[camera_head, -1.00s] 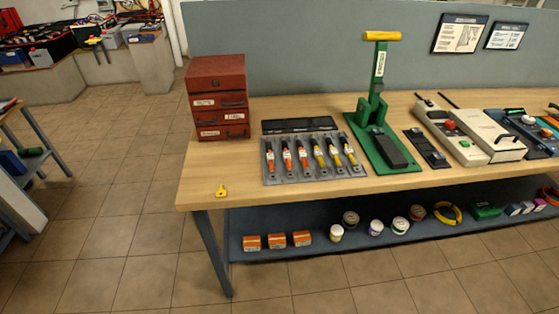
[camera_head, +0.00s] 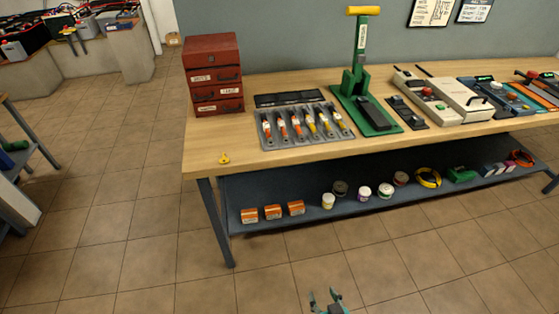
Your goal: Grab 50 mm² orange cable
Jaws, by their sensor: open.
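An orange coil (camera_head: 522,158), which looks like the orange cable, lies at the far right of the blue lower shelf (camera_head: 300,215) under the workbench. No size marking on it is readable. A yellow coil (camera_head: 428,178) lies further left on the same shelf. My gripper (camera_head: 324,296) shows at the bottom edge, with its fingers apart and nothing between them. It is over the floor in front of the bench, well left of the orange coil and apart from it.
The wooden workbench (camera_head: 208,148) carries a red drawer box (camera_head: 213,70), a tool tray (camera_head: 300,140), a green press (camera_head: 362,85) and several devices. Several tins, orange boxes (camera_head: 272,212) and a green box (camera_head: 462,174) share the shelf. Tiled floor (camera_head: 400,260) in front is clear.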

